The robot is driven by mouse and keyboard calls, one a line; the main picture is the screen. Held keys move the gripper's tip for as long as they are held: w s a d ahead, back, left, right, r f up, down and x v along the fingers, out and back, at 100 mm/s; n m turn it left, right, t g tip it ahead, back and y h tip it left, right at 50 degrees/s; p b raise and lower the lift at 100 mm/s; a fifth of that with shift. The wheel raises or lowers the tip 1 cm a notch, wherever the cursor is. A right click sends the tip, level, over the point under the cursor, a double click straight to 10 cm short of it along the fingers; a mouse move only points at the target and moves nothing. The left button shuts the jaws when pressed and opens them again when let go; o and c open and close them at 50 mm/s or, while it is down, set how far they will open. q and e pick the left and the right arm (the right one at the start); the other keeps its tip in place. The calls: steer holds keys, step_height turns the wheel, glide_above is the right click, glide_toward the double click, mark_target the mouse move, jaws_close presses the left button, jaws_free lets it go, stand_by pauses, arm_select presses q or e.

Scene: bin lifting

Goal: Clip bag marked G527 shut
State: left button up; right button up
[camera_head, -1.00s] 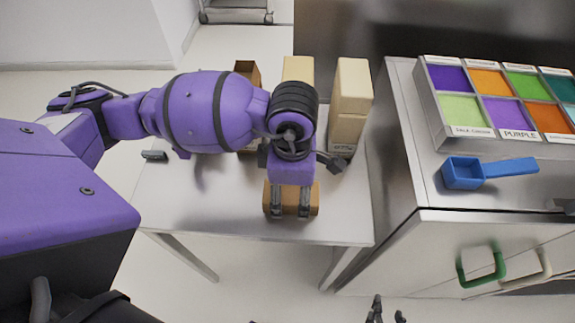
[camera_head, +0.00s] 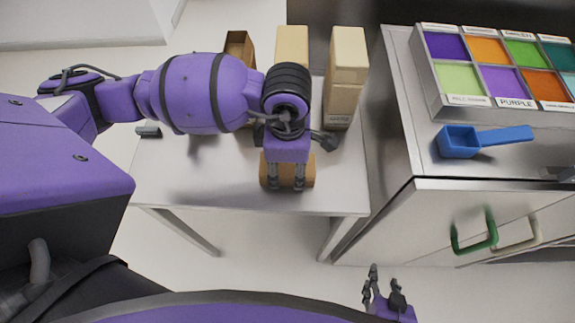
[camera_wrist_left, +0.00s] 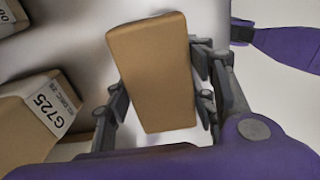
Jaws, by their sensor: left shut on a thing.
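My left gripper (camera_head: 286,184) is shut on a plain brown box-like bag (camera_head: 308,170) near the front edge of the small table. In the left wrist view the brown bag (camera_wrist_left: 152,75) sits between the two fingers; no label shows on it. I cannot read G527 on any bag. A small dark grey piece (camera_head: 148,132), possibly a clip, lies at the table's left. My right gripper (camera_head: 383,285) is open and empty at the bottom, in front of the cabinet.
Tall tan bags (camera_head: 347,75) (camera_head: 292,45) and an open-topped brown bag (camera_head: 238,48) stand at the table's back. On the cabinet at right are a tray of coloured powders (camera_head: 425,75) and a blue scoop (camera_head: 460,142). The table's front left (camera_head: 200,180) is clear.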

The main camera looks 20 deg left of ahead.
arm_select(q)
steer(key=shift+r, duration=0.45)
step_height(320, 180, up, 2)
steer(key=shift+r, duration=0.2)
steer(key=s+d+r, duration=0.6)
steer(key=d, duration=0.1)
steer(key=s+d+r, duration=0.3)
steer(key=shift+d+r, duration=0.4)
